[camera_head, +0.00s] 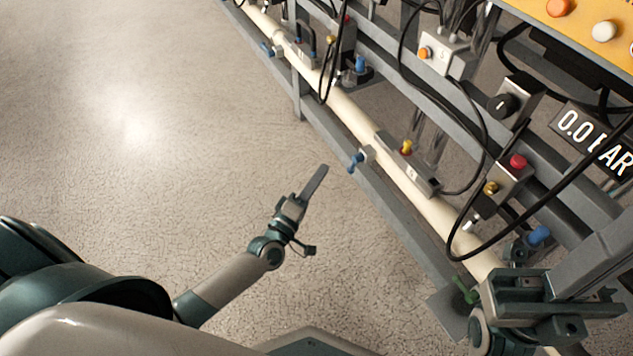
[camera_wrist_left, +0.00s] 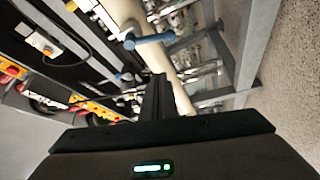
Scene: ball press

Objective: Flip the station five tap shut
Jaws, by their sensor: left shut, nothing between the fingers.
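A tap with a blue handle (camera_head: 357,161) sits on the side of the cream pipe (camera_head: 350,115), beside a grey numbered block (camera_head: 412,175) whose digit is too small to read surely. A blue handle (camera_wrist_left: 150,40) also shows near the pipe in the left wrist view. A green-handled tap (camera_head: 463,291) is lower right, partly hidden by my right arm. I cannot tell which is station five. My left gripper (camera_head: 317,182) is shut and empty, over the floor left of the rail, apart from the taps. My right gripper (camera_head: 545,300) is at the lower right; its fingers are unclear.
The grey frame (camera_head: 400,225) runs diagonally beside the pipe. Black cables (camera_head: 482,130) loop over the stations. Another blue tap (camera_head: 270,50) is at the far end. A pressure display (camera_head: 595,140) and an orange panel (camera_head: 590,20) are at the right. The floor at left is clear.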

